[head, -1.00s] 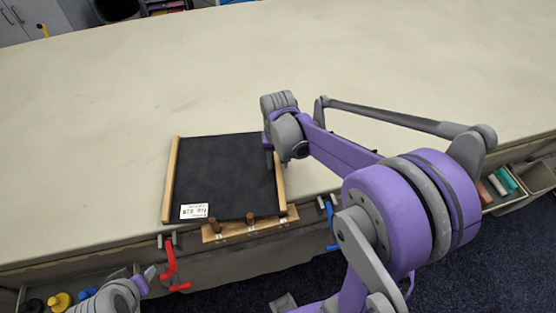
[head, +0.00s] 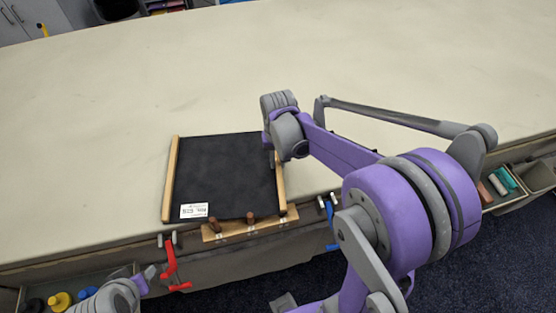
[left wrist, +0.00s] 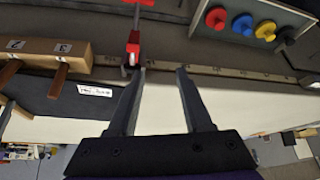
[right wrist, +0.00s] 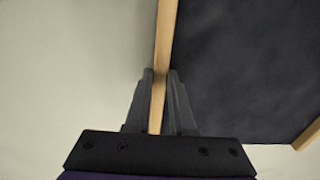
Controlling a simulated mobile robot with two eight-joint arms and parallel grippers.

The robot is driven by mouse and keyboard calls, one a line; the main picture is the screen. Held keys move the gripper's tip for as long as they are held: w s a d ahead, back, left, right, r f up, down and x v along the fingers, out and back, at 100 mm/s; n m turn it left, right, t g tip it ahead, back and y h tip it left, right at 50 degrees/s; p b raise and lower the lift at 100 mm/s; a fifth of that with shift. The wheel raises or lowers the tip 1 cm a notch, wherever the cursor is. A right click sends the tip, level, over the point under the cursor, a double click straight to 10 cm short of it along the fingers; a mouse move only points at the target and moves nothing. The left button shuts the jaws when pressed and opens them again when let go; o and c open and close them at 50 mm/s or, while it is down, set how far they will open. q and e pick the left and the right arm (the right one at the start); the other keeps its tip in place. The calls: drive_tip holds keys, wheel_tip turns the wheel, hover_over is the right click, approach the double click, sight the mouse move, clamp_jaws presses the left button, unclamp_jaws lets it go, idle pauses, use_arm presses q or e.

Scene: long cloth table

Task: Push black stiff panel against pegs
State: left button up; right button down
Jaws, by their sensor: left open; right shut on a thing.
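The black stiff panel (head: 225,175) lies flat near the table's front edge, a white label at its near left corner. A wooden strip runs along its left side (head: 171,180) and another along its right side (head: 281,190). A wooden block (head: 230,231) with brown pegs (head: 250,217) stands at its near edge. I cannot tell whether panel and pegs touch. My right gripper (head: 272,158) is shut on a wooden strip, seen between its fingers in the right wrist view (right wrist: 160,75). My left gripper (left wrist: 161,72) is open and empty, in front of the table edge.
A red clamp (head: 171,265) and a blue clamp (head: 331,225) hang at the front edge on either side of the block. A tray with coloured knobs (head: 60,301) is at lower left. The table beyond the panel is clear.

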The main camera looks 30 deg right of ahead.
idle(0.4)
drive_tip(key=c, duration=0.7)
unclamp_jaws()
drive_tip(key=shift+r, duration=0.1)
wheel_tip(320, 180, up, 11)
drive_tip(key=shift+f+p, duration=0.15)
drive_tip(key=shift+p, duration=0.25)
